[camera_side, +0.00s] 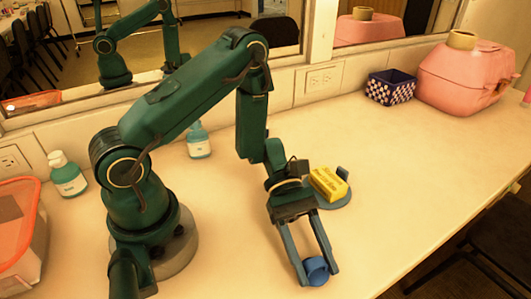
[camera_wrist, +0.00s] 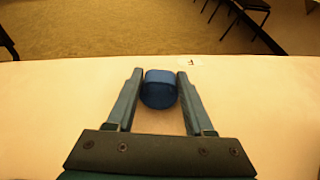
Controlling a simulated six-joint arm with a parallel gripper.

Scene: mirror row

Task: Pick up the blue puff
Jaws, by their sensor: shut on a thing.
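The blue puff (camera_side: 316,270) is a short, round blue piece at the fingertips of my gripper (camera_side: 307,264), near the table's front edge. In the wrist view the blue puff (camera_wrist: 159,88) sits between the two finger ends of my gripper (camera_wrist: 160,82). The fingers are shut on it, one on each side. I cannot tell whether it touches the table.
A yellow box (camera_side: 328,184) lies on a dark round dish behind my gripper. Teal bottles (camera_side: 199,140), a checkered basket (camera_side: 390,87) and a pink case (camera_side: 465,77) stand along the mirror wall. An orange-lidded tub (camera_side: 18,228) is at left. The table's right side is clear.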

